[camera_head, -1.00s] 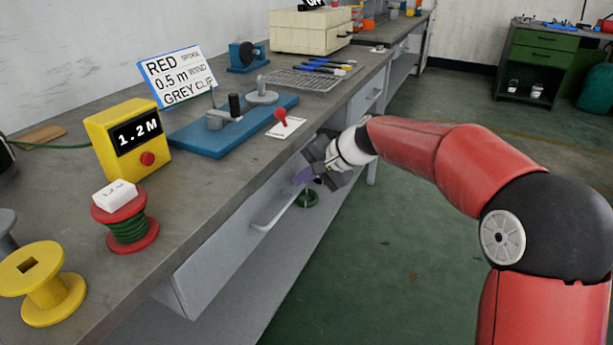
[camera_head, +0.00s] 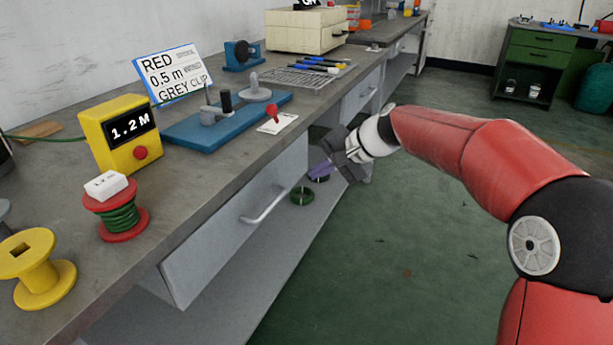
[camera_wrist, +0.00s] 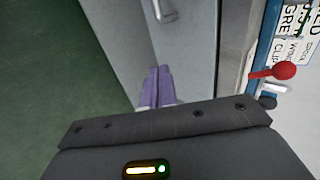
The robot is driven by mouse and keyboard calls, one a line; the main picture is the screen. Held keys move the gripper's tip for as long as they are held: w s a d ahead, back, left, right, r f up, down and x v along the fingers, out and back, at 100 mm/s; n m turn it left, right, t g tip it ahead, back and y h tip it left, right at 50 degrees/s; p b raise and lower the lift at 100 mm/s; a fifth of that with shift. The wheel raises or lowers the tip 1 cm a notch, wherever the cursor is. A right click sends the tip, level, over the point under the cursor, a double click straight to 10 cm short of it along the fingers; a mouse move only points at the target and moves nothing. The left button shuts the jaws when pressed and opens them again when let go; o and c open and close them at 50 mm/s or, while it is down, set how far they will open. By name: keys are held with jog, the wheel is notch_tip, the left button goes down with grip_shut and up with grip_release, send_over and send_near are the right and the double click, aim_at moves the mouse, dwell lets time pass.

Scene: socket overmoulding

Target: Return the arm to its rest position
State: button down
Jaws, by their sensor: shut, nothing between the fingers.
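My gripper (camera_head: 321,171) is at the end of my red arm, in front of the workbench's drawer side and below the level of the bench top. Its purple fingers are together with nothing between them. In the wrist view the purple fingertips (camera_wrist: 158,84) lie side by side, close to the grey drawer front in the picture. My arm reaches in from the right over the green floor, apart from the bench top.
Green rings (camera_head: 301,196) lie on the lower shelf.

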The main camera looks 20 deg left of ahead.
jog(key=v, duration=0.6)
jog(key=s+d+t+h, duration=0.25)
jog(key=s+d, duration=0.35)
jog(key=d, duration=0.3)
jog(key=s+d+t+h, duration=0.1)
jog(key=s+d+h, duration=0.2)
jog(key=s+d, duration=0.45)
jog(key=s+d+f+h, duration=0.2)
jog(key=s+d+f, duration=0.1)
jog(key=s+d, duration=0.3)
jog(key=s+d+f+t+h, duration=0.1)
jog(key=s+d+f, duration=0.3)
jog(key=d, duration=0.5)
jog(key=s+h, duration=0.1)
jog(key=s, duration=0.1)
jog(key=shift+s+d+f+n, duration=0.15)
jog(key=shift+s+f+n, duration=0.2)
jog(key=shift+n, duration=0.05)
jog(key=shift+t, duration=0.25)
